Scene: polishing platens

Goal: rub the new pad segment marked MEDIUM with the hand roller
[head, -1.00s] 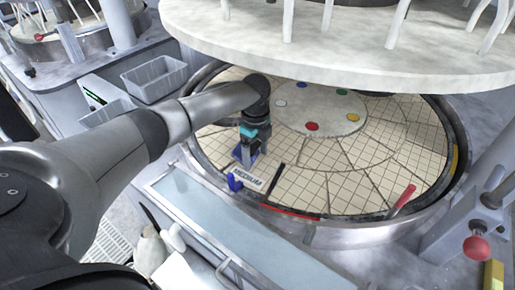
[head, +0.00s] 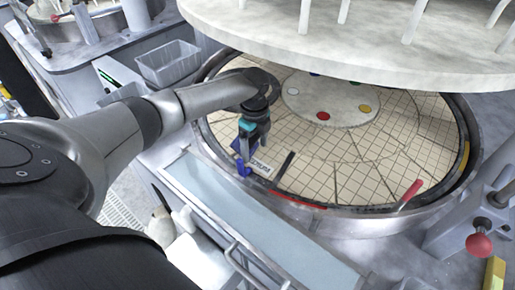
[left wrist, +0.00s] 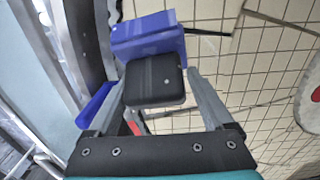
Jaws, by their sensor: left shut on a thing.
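My left gripper (head: 247,140) is shut on the black handle block (left wrist: 155,80) of the hand roller. The roller's blue part (left wrist: 148,38) lies just beyond that block in the left wrist view, low over or on the tiled pad; contact cannot be told. In the head view the roller (head: 238,146) is partly hidden by the gripper. The white label MEDIUM (head: 261,168) lies right of and below the gripper, near the platen's front-left rim, partly covered. The pad segment (head: 225,130) under it has a square grid. My right gripper is not in view.
A small blue piece (head: 244,169) stands at the rim by the label. A black bar (head: 284,165) lies right of it. A red handle (head: 411,190) is at the front-right rim. The upper plate (head: 350,45) overhangs the back. A glassy shelf (head: 225,200) fronts the platen.

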